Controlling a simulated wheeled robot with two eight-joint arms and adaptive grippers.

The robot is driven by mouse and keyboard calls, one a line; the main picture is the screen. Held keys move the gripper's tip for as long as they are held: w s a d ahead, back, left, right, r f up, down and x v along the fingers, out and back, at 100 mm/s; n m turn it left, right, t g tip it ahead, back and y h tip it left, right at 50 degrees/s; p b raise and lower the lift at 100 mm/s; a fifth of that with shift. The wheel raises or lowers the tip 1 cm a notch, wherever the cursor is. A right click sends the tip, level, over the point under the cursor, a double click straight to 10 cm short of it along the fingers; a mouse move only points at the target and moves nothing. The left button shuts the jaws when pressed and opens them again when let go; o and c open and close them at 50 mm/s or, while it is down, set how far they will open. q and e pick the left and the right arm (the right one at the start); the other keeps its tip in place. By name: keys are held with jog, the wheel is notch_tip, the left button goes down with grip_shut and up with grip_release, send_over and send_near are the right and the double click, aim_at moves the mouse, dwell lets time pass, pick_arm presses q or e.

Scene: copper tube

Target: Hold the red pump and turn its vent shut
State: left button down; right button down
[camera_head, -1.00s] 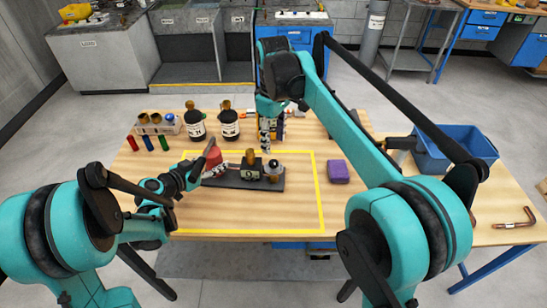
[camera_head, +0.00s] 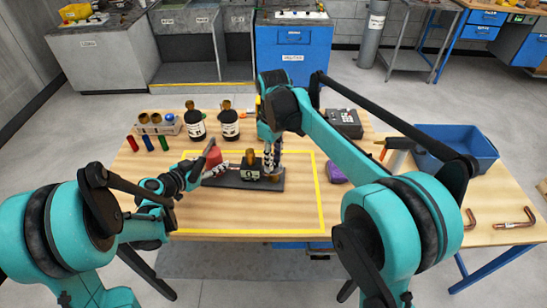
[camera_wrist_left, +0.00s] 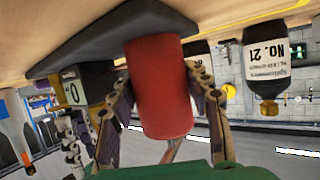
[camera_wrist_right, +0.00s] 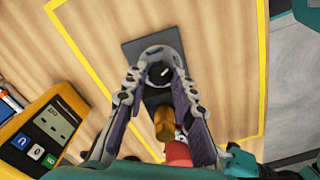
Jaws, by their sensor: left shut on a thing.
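The red pump body (camera_head: 214,157) stands on a dark base plate (camera_head: 232,183) inside the yellow outline. My left gripper (camera_head: 203,171) is shut on the red cylinder (camera_wrist_left: 160,85), with one finger on each side of it in the left wrist view. The vent, a round grey and black knob (camera_wrist_right: 159,72), sits at the other end of the plate. My right gripper (camera_wrist_right: 160,82) points down with its open fingers on either side of this knob. In the head view the right fingers (camera_head: 271,160) largely hide the knob.
A brass-topped black part (camera_head: 250,167) stands on the plate between pump body and vent. A yellow meter (camera_wrist_right: 40,135) lies near the right gripper. Dark bottles (camera_head: 228,124) stand behind. A purple block (camera_head: 336,172) and blue bin (camera_head: 455,147) are to the right.

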jog(key=shift+m, duration=2.9)
jog(key=c, duration=1.2)
grip_release()
notch_tip(320, 180, up, 12)
